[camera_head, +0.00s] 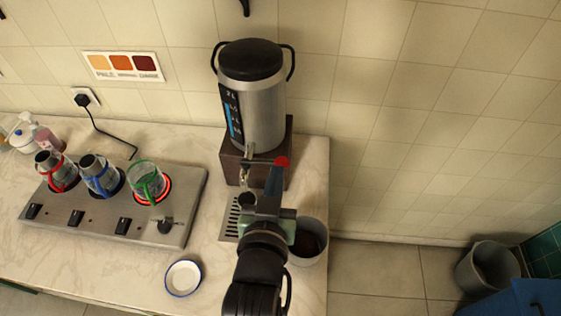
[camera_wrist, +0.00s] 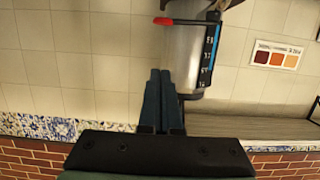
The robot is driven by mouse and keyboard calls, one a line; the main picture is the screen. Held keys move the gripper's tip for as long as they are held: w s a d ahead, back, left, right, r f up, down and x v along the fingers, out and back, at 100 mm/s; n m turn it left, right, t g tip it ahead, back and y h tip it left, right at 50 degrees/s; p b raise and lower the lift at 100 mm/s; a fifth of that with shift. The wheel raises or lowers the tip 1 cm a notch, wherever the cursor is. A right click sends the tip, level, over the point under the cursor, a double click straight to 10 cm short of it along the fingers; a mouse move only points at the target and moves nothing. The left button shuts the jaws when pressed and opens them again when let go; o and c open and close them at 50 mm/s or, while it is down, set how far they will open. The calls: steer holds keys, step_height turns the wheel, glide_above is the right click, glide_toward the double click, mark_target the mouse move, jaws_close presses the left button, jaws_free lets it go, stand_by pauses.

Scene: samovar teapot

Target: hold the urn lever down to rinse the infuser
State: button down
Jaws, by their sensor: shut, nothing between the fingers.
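The steel urn (camera_head: 258,112) with a black lid stands on a dark wooden block. Its lever ends in a red knob (camera_head: 283,161), at the right of the spout (camera_head: 244,176). In the wrist view, turned upside down, the urn (camera_wrist: 183,60) and red knob (camera_wrist: 163,21) show too. My gripper (camera_head: 277,178) is shut and empty, its tips close to the knob; I cannot tell if they touch it. The shut fingers (camera_wrist: 160,76) also show in the wrist view. A small dark round thing (camera_head: 246,200), perhaps the infuser, is below the spout, partly beside my gripper.
A drip tray (camera_head: 231,217) lies under the spout. A grey bin (camera_head: 311,247) is partly behind my arm. A white dish (camera_head: 183,278) sits at the front. Several glass pots stand on the steel hotplate (camera_head: 100,215) at left; the one with green trim (camera_head: 146,183) is on a glowing ring.

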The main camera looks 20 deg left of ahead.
mark_target(283, 160)
steer(key=w+f, duration=0.1)
steer(key=w, duration=0.1)
steer(key=w+a+f+p, duration=0.1)
steer(key=w+f, duration=0.1)
steer(key=w+a+f+p, duration=0.1)
steer(key=w, duration=0.1)
steer(key=shift+w+f, duration=0.2)
steer(key=shift+w, duration=0.05)
steer(key=shift+f, duration=0.65)
steer(key=shift+d+f+m+b, duration=0.15)
steer(key=shift+f+m+b, duration=0.35)
steer(key=shift+f, duration=0.1)
step_height(283, 160, down, 2)
steer(key=m+y+b, duration=0.1)
steer(key=m+b, duration=0.1)
steer(key=shift+d+f+b, duration=0.1)
steer(key=shift+d+b, duration=0.05)
steer(key=shift+b, duration=0.25)
stand_by(0.9)
